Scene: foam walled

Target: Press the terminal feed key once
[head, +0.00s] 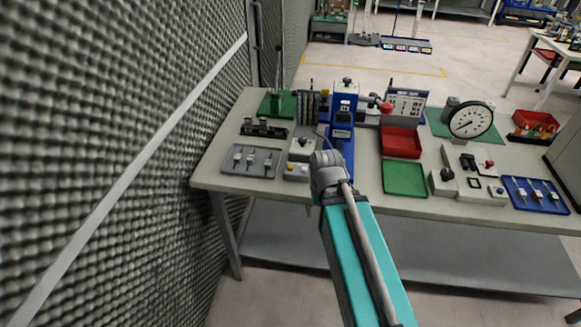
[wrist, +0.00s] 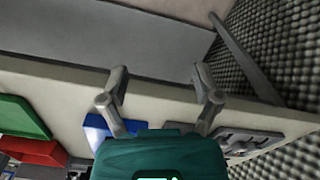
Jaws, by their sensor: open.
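The blue press (head: 343,115) stands upright at the back middle of the workbench. To its left are a grey box with a dark round knob (head: 303,146) and, in front, a low light box with small yellowish and pale buttons (head: 297,171). I cannot tell which of these is the terminal feed key; no label is readable. My gripper (wrist: 160,70) is open and empty in the wrist view, its two fingers apart over the bench's front edge. In the head view my wrist covers the area before the press and hides the fingers.
A grey tray with several small parts (head: 250,161) lies left of the boxes. A green tray (head: 404,178), red bin (head: 401,142) and dial gauge (head: 470,120) stand to the right. A foam wall (head: 110,130) rises close on the left.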

